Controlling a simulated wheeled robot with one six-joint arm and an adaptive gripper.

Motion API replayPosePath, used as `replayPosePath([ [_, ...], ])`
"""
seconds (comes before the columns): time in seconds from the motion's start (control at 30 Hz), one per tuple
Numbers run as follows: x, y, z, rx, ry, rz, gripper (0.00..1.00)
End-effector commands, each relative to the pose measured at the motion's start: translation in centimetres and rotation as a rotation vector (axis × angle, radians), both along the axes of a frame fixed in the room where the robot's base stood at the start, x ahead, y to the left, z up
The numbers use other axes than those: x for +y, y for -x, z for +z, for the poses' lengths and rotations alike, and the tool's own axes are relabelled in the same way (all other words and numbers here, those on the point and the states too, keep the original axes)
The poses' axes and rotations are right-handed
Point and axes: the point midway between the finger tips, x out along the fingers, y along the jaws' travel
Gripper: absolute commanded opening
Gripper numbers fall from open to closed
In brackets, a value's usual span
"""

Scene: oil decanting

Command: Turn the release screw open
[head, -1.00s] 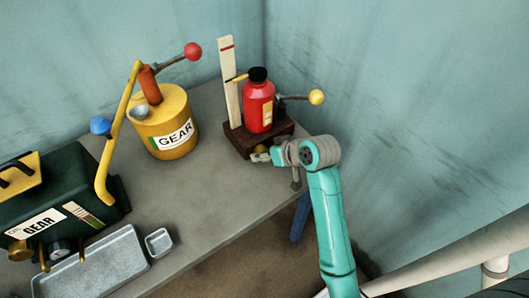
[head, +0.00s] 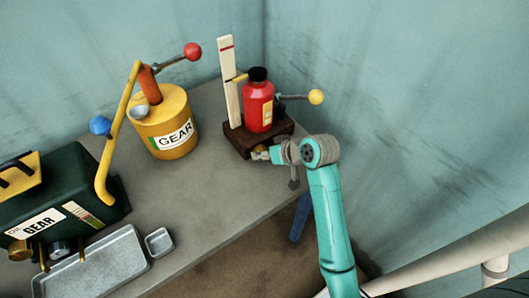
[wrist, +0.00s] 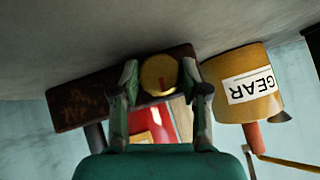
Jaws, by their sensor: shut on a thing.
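The release screw is a round brass-yellow knob with a red mark on its face, seen in the wrist view (wrist: 159,74). It sits on the front of the dark brown base block (wrist: 82,101) of the red bottle jack (head: 258,106). My gripper (wrist: 161,78) has one finger on each side of the knob and is shut on it. In the head view my gripper (head: 263,154) is low at the block's front face, and its fingers and wrist partly hide the knob. The red jack stands upright on the block, with a black cap and a yellow-ended lever.
A yellow GEAR can (head: 164,122) with a red-ball lever is to the left. A dark green GEAR case (head: 62,205) and grey trays (head: 100,268) are further left. The bench between is clear.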

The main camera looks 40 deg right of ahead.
Motion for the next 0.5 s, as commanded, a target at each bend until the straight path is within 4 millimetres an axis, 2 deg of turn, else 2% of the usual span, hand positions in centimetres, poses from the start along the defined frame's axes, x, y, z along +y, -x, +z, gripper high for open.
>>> replayPosePath([
  [0.4, -0.07, 0.01, 0.01, 0.000, -0.058, 0.000, 0.10],
  [0.43, -0.07, 0.01, 0.01, 0.000, -0.058, 0.000, 0.47],
  [0.5, -0.07, 0.01, 0.01, 0.000, -0.057, -0.001, 0.65],
])
